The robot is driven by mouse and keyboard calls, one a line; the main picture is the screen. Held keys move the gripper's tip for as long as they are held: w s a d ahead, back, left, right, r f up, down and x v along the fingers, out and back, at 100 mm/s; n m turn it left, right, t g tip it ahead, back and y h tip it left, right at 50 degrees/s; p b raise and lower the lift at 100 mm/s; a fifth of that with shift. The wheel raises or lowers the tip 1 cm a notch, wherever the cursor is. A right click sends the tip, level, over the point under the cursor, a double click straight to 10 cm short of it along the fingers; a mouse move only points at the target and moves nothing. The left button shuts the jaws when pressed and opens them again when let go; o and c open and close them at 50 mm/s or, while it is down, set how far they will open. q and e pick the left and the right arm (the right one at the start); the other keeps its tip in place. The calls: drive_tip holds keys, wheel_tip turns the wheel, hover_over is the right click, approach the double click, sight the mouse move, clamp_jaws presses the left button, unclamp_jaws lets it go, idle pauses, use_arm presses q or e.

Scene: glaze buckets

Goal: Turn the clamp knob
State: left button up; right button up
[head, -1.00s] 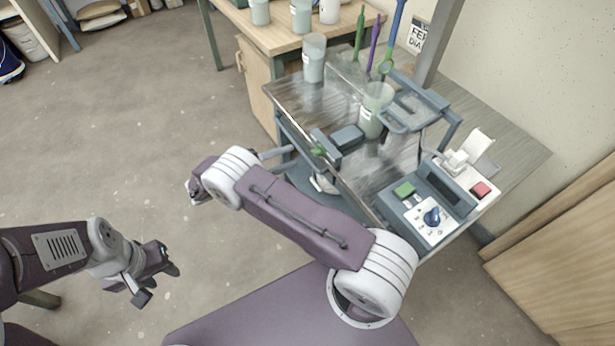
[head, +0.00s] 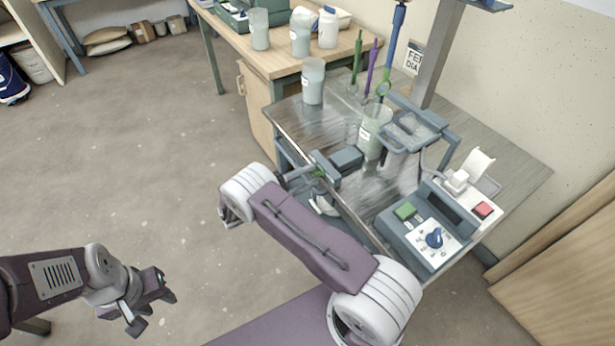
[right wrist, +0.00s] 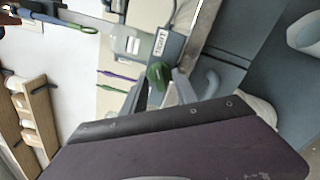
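The green clamp knob (head: 318,172) sits on the grey clamp (head: 324,164) at the table's near-left edge. In the right wrist view the knob (right wrist: 156,73) is in the middle, below a grey block with a printed label (right wrist: 162,40). My right gripper (right wrist: 161,84) is open, with one finger on each side of the knob in that view. I cannot tell whether the fingers touch it. In the head view my right arm hides most of that gripper. My left gripper (head: 156,308) is open and empty over the floor, far from the table.
Another container (head: 313,82) stands at the table's back left. A control box with a blue dial (head: 435,238) is at the right front.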

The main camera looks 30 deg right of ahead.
clamp_jaws()
drive_tip(key=n, duration=1)
drive_tip(key=shift+n, duration=0.3)
drive_tip(key=n, duration=0.6)
drive_tip(key=shift+s, duration=0.1)
drive_tip(key=n, duration=0.7)
idle(0.4)
